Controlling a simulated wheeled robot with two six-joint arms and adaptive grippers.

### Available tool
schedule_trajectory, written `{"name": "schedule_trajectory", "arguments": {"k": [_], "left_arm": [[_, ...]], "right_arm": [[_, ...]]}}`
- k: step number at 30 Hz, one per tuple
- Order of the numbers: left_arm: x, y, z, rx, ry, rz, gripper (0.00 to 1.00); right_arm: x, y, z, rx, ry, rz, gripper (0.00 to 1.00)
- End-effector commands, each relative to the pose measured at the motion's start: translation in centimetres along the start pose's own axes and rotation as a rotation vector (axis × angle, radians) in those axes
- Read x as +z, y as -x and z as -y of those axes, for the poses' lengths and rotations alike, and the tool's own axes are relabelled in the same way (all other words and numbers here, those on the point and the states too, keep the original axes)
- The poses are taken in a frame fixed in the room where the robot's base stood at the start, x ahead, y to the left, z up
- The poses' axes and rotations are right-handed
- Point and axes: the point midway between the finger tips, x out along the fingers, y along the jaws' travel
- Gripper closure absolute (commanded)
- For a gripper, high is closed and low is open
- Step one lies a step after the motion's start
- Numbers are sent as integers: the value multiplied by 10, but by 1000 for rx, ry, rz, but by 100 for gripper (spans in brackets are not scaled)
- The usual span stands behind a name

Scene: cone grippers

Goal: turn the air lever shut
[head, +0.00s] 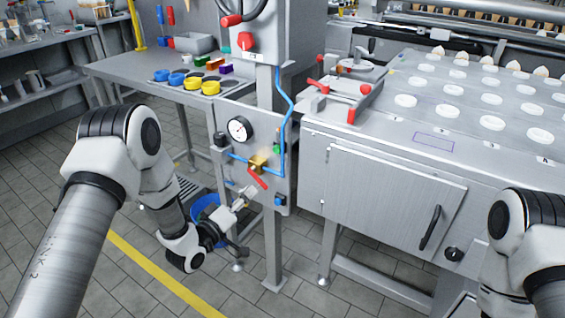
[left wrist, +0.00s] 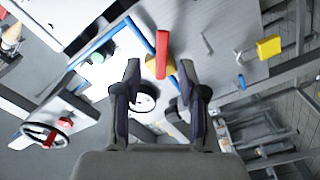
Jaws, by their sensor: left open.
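The red air lever (head: 257,178) sits on a brass valve (head: 257,161) on the grey panel below the control box. In the head view it slants down to the right from the valve. My left gripper (head: 243,222) is open and empty, in front of the panel and a little below the lever. In the left wrist view the red lever (left wrist: 162,52) shows just beyond the gap between the open fingertips (left wrist: 160,72), apart from both. My right gripper is out of view.
A pressure gauge (head: 239,129) and a blue air pipe (head: 291,110) are on and beside the panel. A blue bucket (head: 204,207) stands behind my left wrist. A steel cabinet (head: 385,200) is right of the panel, a side table (head: 130,66) left of it.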

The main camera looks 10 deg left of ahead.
Motion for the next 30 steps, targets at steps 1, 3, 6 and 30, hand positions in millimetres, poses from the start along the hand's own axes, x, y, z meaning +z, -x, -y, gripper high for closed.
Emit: {"name": "schedule_trajectory", "arguments": {"k": [1,3,6,30], "left_arm": [[-1,2,-1,-9,4,3,58],[2,0,3,-13,4,7,58],[3,-13,4,-10,0,7,58],[3,-76,4,-11,2,6,100]], "right_arm": [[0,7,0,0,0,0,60],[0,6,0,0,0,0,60],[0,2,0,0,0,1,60],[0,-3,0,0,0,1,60]]}}
